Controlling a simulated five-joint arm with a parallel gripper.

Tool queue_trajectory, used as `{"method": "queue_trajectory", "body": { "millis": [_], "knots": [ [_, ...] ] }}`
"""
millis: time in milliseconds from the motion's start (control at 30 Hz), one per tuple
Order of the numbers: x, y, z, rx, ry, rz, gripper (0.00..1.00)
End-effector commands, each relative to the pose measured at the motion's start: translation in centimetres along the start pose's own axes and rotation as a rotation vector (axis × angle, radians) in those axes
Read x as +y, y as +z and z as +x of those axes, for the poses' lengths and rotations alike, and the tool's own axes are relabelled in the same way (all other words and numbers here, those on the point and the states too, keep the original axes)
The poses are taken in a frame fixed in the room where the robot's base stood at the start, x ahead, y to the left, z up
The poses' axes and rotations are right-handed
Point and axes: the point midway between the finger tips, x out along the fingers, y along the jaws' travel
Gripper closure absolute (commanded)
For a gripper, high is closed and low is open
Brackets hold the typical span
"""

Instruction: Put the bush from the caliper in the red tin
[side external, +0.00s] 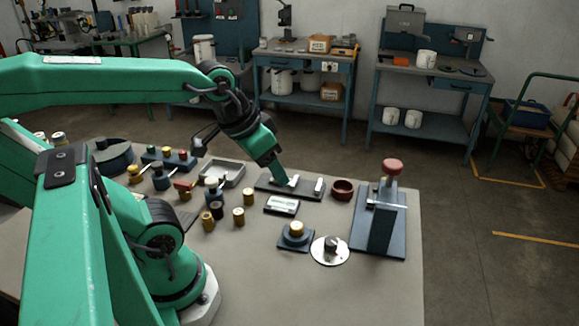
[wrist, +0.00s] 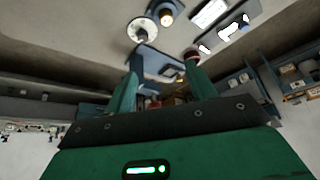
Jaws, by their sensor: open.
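A long dark bar with white upright pieces (side external: 318,186), which looks like the caliper, lies on the table (side external: 330,285); the wrist view shows its white pieces (wrist: 228,30) at the top right. I cannot make out a bush between them. The red tin (side external: 342,189) is a small open round cup just right of the bar; in the wrist view the tin (wrist: 192,55) is partly hidden by a finger. My gripper (side external: 283,180) is tilted, its tip over the bar's left half in the side view. In the wrist view my gripper (wrist: 163,80) has its fingers apart and nothing between them.
A brass bush (side external: 296,228) sits on a blue base beside a silver disc (side external: 330,251). A white display box (side external: 281,205) lies in front of the bar. Several brass and dark pieces and a grey tray (side external: 222,173) are left.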

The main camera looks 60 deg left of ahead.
Motion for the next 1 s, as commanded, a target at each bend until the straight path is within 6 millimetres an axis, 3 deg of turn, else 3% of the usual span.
{"method": "queue_trajectory", "body": {
  "millis": [467, 800, 1000],
  "knots": [
    [-9.4, 1.6, 5.0, -0.191, -0.133, -0.362, 0.44],
    [-16.3, 6.0, 7.8, -0.325, -0.189, -0.650, 0.44],
    [-19.4, 9.2, 9.0, -0.387, -0.203, -0.800, 0.44]
  ]
}}
